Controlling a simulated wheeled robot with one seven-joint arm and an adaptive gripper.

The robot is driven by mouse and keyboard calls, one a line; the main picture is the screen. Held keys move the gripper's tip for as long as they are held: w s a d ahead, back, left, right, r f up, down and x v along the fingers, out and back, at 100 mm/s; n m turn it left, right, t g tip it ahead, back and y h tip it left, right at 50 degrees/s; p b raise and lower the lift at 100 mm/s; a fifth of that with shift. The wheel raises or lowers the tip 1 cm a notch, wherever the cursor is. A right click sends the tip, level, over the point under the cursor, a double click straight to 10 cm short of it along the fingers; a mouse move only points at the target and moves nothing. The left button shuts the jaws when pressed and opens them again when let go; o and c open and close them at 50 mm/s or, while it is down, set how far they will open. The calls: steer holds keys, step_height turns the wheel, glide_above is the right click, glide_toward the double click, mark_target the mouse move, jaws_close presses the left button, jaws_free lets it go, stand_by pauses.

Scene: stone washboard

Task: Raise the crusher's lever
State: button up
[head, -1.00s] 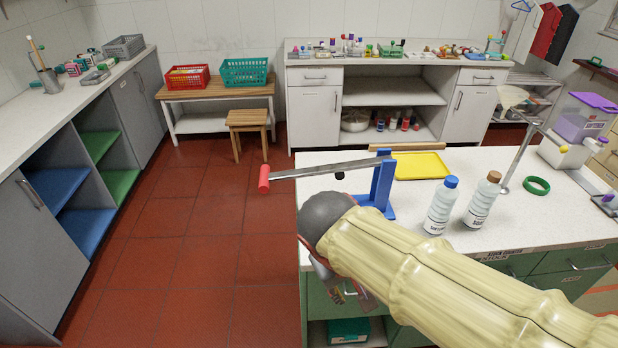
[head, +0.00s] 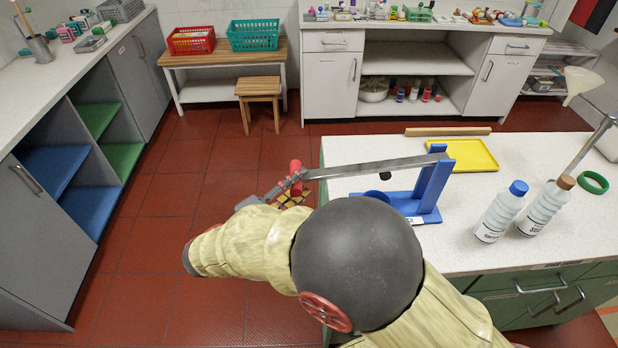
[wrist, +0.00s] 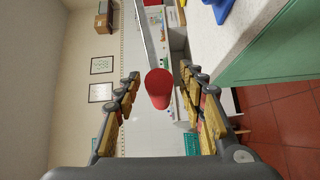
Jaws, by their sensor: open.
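The crusher (head: 425,190) is a blue stand on the white counter. Its grey metal lever (head: 370,168) reaches left past the counter edge, roughly level, and ends in a red handle (head: 296,178). My gripper (head: 280,192) is at the handle end in the head view, partly hidden by my arm. In the wrist view my gripper (wrist: 165,98) has its two yellow-padded fingers spread wide. The red handle (wrist: 159,88) shows between them, with a visible gap to each finger. The lever (wrist: 147,38) runs up from it in that view.
Two bottles (head: 500,212) stand on the counter right of the crusher. A yellow tray (head: 470,154) and a wooden bar (head: 448,131) lie behind it. A green ring (head: 593,182) lies at the right. The red floor left of the counter is clear.

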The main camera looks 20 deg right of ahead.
mark_target(309, 179)
steer(key=shift+b+x, duration=0.3)
steer(key=shift+x, duration=1.6)
steer(key=shift+c, duration=0.3)
steer(key=shift+s, duration=0.1)
steer(key=c, duration=0.9)
steer(key=shift+f, duration=0.1)
jaws_close()
steer(key=shift+f, duration=0.1)
